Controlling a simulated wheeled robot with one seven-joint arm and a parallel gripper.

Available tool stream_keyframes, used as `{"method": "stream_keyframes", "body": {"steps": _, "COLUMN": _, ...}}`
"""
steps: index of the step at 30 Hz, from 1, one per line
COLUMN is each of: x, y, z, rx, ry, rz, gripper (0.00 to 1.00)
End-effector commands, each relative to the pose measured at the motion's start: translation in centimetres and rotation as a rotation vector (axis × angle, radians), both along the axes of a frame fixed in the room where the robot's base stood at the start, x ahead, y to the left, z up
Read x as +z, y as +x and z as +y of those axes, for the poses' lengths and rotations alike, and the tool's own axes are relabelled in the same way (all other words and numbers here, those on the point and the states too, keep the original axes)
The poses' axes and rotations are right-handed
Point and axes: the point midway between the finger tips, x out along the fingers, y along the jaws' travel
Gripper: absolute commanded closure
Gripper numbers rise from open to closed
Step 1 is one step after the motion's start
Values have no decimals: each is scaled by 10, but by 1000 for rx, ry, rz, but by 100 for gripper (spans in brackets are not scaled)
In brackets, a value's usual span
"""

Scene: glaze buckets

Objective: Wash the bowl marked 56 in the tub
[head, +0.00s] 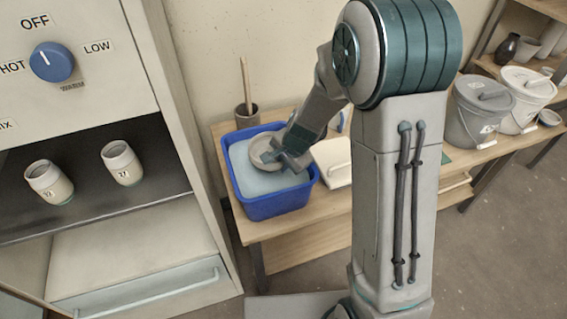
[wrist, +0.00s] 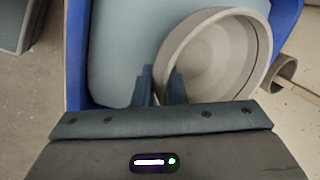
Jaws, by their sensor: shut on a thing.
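A blue tub (head: 275,205) with pale blue-grey water (head: 252,184) stands on the wooden table. A grey-beige bowl (head: 258,147) is in the tub, at or just above the water. My gripper (head: 285,158) is over the tub, its fingers shut on the bowl's near rim. In the wrist view the bowl (wrist: 222,50) is seen from above, its inside empty. The two dark fingers (wrist: 162,85) pinch its wall. The tub's rim (wrist: 75,55) also shows in the wrist view. No number can be read on the bowl.
A dark cup with a wooden stick (head: 246,115) stands behind the tub. A whitish board or lid (head: 335,165) lies right of it. A cabinet with a dial (head: 52,62) and two marked cups (head: 122,163) is at left. Lidded buckets (head: 478,108) stand at right.

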Motion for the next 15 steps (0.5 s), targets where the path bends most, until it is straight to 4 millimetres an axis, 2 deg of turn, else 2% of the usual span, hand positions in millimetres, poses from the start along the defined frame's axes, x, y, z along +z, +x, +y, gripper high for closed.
{"method": "stream_keyframes", "body": {"steps": 10, "x": 3, "y": 0, "z": 0, "rx": 0, "ry": 0, "rz": -1, "gripper": 100}}
{"method": "stream_keyframes", "body": {"steps": 15, "x": 20, "y": 1, "z": 0, "rx": 1, "ry": 0, "rz": -2, "gripper": 100}}
